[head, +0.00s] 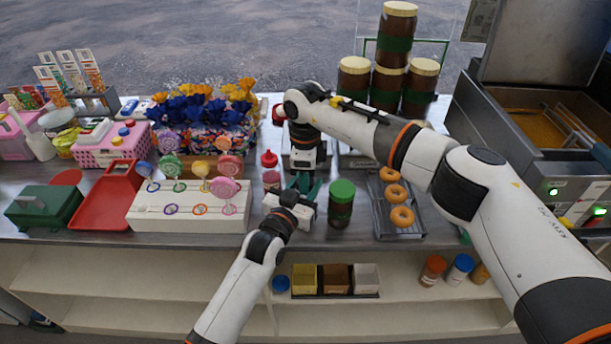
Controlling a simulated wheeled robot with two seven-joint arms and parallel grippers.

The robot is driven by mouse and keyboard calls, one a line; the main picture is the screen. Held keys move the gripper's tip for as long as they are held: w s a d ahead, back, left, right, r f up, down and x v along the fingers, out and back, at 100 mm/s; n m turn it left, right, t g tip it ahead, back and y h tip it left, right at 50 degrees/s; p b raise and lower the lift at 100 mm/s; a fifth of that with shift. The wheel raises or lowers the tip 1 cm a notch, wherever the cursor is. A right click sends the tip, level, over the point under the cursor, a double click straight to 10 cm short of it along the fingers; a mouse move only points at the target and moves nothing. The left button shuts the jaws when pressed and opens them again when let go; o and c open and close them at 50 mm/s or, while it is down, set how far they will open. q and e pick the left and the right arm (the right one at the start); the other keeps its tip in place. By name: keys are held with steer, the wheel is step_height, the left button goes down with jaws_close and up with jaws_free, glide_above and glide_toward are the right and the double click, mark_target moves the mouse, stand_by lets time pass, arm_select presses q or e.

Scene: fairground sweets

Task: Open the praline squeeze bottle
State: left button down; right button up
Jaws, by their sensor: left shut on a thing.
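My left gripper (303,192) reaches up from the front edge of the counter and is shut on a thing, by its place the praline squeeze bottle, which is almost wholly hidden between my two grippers. My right gripper (305,180) comes down from above at the same spot, pointing downward, with teal-green finger parts close to the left gripper. Whether its jaws are open or shut does not show clearly. A bottle with a red pointed cap (269,159) stands just left of the grippers, apart from them.
A green-lidded jar (341,203) stands close on the right, beside a tray of doughnuts (402,216). A white lollipop stand (190,220) and red tray (105,197) are left. Tall brown jars (390,90) stand behind. Little counter is free around the grippers.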

steer(key=o, duration=0.3)
steer(key=shift+o, duration=0.2)
step_height(320, 180, up, 4)
steer(key=shift+r, duration=0.25)
steer(key=shift+c, duration=1.3)
steer(key=r+m, duration=0.1)
steer(key=m, duration=0.2)
steer(key=shift+r+m, duration=0.4)
steer(key=m, duration=0.2)
steer(key=r+m, duration=0.1)
steer(key=shift+r+m, duration=0.2)
steer(key=shift+m, duration=0.2)
steer(key=shift+f, duration=3.9)
